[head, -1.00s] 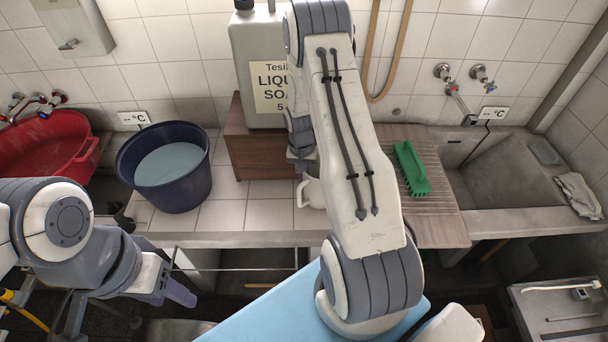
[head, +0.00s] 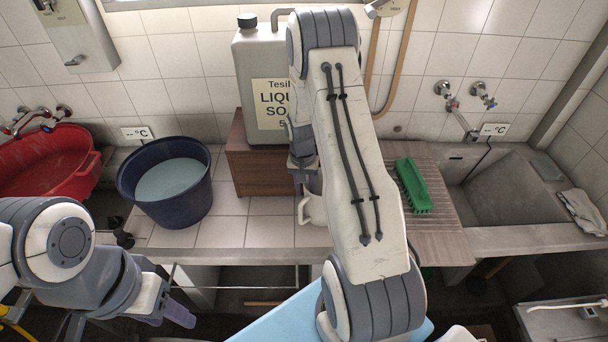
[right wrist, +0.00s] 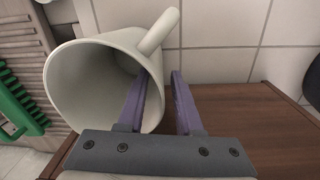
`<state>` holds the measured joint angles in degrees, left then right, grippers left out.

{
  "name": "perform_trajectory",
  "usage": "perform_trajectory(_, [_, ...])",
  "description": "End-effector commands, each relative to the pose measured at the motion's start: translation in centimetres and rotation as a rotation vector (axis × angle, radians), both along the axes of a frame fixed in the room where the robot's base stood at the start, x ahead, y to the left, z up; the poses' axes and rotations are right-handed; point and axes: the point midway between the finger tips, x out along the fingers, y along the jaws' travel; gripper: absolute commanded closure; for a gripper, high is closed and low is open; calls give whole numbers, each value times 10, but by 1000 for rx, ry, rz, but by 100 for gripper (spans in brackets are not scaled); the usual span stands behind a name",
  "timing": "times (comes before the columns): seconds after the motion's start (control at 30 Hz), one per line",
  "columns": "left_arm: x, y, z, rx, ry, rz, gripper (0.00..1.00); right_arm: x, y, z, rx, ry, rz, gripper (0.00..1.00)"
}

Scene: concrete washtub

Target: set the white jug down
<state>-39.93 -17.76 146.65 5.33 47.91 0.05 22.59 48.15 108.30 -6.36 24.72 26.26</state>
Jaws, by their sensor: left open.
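The white jug (head: 312,209) stands on the tiled counter in the head view, partly hidden behind my right arm, with its handle at the left. In the right wrist view the jug (right wrist: 85,85) shows its open mouth and handle, left of and ahead of the fingers. My right gripper (right wrist: 160,90) has its purple fingers apart. The left finger overlaps the jug's rim; the right finger is clear of it. Whether the left finger touches the jug cannot be told. In the head view my right gripper (head: 306,182) is just above the jug. My left gripper (head: 167,314) hangs open and empty in front of the counter.
A dark blue water tub (head: 190,208) and red basin (head: 45,165) stand left. A soap canister (head: 262,105) stands on a brown box (head: 255,165) behind the jug. A green brush (head: 412,185) lies on the ribbed board (head: 440,225), beside the concrete sink (head: 515,195).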

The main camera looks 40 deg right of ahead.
Motion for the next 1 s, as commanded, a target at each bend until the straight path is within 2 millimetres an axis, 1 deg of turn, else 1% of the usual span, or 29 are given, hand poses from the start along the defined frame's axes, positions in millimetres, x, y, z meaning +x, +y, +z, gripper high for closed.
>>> perform_trajectory(0.03, [0,0,-6,0,0,0,50,2,0,10,-3,-6,0,66])
perform_trajectory(0.2, [0,0,-15,1,1,-1,50,3,1,48,-3,-6,0,66])
perform_trajectory(0.3, [0,0,-18,1,1,-1,50,3,2,67,-2,-5,0,66])
perform_trajectory(0.4, [0,0,-20,1,1,-1,50,4,3,82,-1,-4,0,66])
perform_trajectory(0.5, [0,0,-22,1,1,-1,50,4,3,91,-1,-3,0,66])
perform_trajectory(0.67, [0,0,-22,1,1,-1,50,3,4,97,0,0,0,66])
perform_trajectory(0.77, [0,0,-21,0,0,-1,50,4,10,100,1,-2,18,66])
perform_trajectory(0.87, [0,0,-21,0,0,-1,50,4,37,112,4,-9,93,66])
perform_trajectory(0.97, [0,0,-21,0,0,-1,50,-3,93,135,14,-21,251,66])
perform_trajectory(1.0, [0,0,-21,0,0,-1,50,-11,122,147,19,-27,339,66])
